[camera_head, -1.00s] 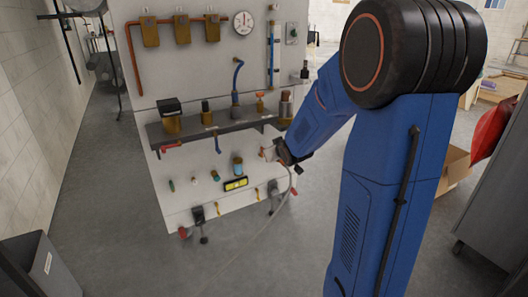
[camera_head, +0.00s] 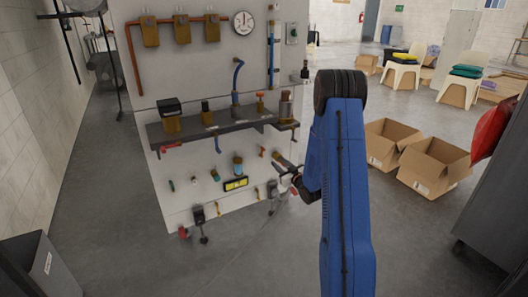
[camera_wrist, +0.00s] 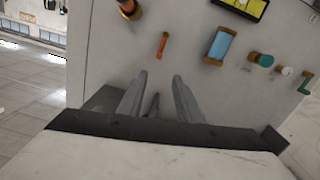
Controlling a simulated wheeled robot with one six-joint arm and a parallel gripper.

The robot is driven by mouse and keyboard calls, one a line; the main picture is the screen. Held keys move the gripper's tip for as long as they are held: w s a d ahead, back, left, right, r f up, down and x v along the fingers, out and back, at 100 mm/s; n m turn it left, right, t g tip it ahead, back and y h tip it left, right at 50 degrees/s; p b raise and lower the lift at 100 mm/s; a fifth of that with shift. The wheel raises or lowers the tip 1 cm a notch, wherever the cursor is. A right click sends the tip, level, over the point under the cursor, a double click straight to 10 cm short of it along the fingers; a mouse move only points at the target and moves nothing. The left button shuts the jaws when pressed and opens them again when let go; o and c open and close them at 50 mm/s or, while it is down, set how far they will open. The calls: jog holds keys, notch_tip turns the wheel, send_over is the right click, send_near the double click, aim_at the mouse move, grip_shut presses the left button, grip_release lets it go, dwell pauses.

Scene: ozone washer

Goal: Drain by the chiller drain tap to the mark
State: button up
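A light panel (camera_head: 180,205) carries several small taps and fittings; I cannot read labels saying which is the chiller drain tap. A small orange-red handle (camera_head: 262,151) sits on its lower right part. It also shows in the wrist view (camera_wrist: 161,45), just beyond my fingertips and apart from them. My gripper (camera_wrist: 159,76) is open and empty there. In the head view my gripper (camera_head: 281,165) is at the panel's right side, just right of the orange handle. A blue cylinder with brass ends (camera_head: 238,165) is left of that handle. No level mark is legible.
A yellow-framed level (camera_head: 236,184) is below the blue cylinder. A dark shelf (camera_head: 222,127) with fittings juts out above. A round gauge (camera_head: 243,22) is at the top. Open cardboard boxes (camera_head: 432,165) stand on the floor right of my arm. A grey bin (camera_head: 40,268) is lower left.

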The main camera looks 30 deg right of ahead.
aim_at(264, 150)
jog(key=w, duration=1.1)
jog(key=w+f, duration=0.1)
jog(key=w, duration=0.5)
jog(key=shift+w+f, duration=0.1)
grip_shut()
